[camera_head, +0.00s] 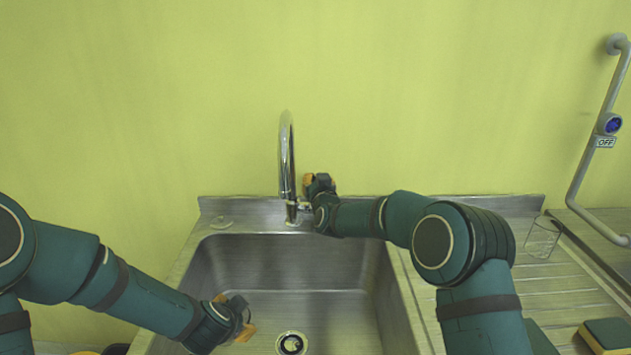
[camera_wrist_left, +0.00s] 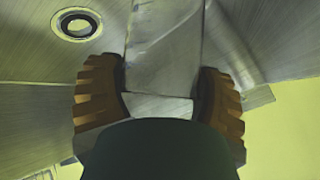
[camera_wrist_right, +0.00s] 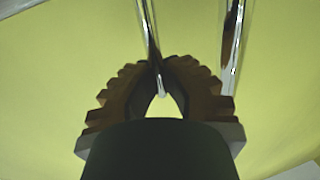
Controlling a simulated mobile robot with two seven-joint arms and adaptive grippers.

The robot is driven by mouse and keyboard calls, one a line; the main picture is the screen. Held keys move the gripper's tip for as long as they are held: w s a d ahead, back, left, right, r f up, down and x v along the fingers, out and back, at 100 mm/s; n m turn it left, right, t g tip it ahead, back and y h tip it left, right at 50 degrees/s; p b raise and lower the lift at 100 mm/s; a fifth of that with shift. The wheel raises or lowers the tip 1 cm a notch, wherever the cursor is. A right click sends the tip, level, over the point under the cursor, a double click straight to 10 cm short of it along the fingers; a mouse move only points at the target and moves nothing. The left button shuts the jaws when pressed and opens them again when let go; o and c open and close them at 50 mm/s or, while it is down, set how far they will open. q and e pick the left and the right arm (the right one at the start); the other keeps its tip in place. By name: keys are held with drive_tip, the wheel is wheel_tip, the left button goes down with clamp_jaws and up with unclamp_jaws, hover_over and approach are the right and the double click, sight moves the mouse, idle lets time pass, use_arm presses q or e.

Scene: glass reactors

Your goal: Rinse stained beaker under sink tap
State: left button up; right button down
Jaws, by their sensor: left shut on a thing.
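My left gripper (camera_head: 238,320) is low in the front left of the sink (camera_head: 290,247). In the left wrist view its fingers are apart around a clear, faintly seen piece of glass (camera_wrist_left: 163,45), which looks like the beaker. I cannot make out its stain or full outline. The chrome tap (camera_head: 287,160) stands at the sink's back edge, its spout arching up. My right gripper (camera_head: 318,182) is just right of the tap. In the right wrist view its fingertips come together at a thin chrome rod (camera_wrist_right: 147,25). I cannot tell whether they pinch it. No water stream shows.
A clear glass vessel (camera_head: 542,238) stands on the ribbed drainboard (camera_head: 560,285) at right. The drain (camera_head: 291,343) is right of my left gripper. A grey rail (camera_head: 585,165) with an "OFF" label is on the right wall. A green and yellow sponge-like block (camera_head: 606,335) lies front right.

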drive_tip(key=shift+s+t, duration=0.6)
drive_tip(key=shift+t, duration=0.1)
drive_tip(key=c, duration=1)
unclamp_jaws()
drive_tip(key=shift+c, duration=0.2)
drive_tip(key=shift+s, duration=0.15)
drive_tip(key=v, duration=1.1)
drive_tip(key=shift+s+d+f, duration=0.2)
drive_tip(key=shift+s+d, duration=0.05)
drive_tip(key=shift+s, duration=0.05)
